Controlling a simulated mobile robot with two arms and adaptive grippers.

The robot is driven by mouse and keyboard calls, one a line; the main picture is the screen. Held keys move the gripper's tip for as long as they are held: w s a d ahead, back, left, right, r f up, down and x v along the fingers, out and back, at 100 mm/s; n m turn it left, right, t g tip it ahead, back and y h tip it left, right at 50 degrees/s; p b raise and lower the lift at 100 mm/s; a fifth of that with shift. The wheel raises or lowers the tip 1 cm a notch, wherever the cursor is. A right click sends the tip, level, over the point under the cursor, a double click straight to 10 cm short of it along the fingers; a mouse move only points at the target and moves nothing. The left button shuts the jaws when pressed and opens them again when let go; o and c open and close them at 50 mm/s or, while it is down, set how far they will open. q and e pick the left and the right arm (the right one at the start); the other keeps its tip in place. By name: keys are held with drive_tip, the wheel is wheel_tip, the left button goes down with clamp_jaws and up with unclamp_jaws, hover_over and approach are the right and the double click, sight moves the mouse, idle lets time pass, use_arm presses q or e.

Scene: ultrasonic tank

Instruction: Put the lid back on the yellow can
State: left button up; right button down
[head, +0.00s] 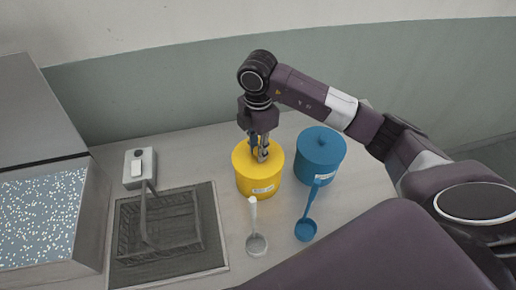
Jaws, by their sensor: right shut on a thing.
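The yellow can (259,188) stands upright on the counter, with a white label on its front. Its yellow lid (240,158) is at the top of the can; I cannot tell whether it is fully seated or slightly raised. My right gripper (260,156) points straight down over the can, shut on the lid at its middle. The fingers hide the part of the lid that they grip. My left gripper is not in view.
A blue lidded can (320,158) stands close right of the yellow one. A white scoop (255,242) and a blue scoop (306,227) lie in front. At left are a wire basket (160,228) on a dark mat, a small switch box (140,167) and the open tank (40,215).

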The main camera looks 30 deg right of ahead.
idle(0.4)
drive_tip(key=c, duration=1.7)
unclamp_jaws()
drive_tip(key=shift+o, duration=0.4)
drive_tip(key=o, duration=0.5)
drive_tip(key=shift+c, duration=0.2)
drive_tip(key=shift+r, duration=0.1)
drive_tip(key=shift+r+p, duration=2.4)
drive_tip(key=shift+r, duration=1)
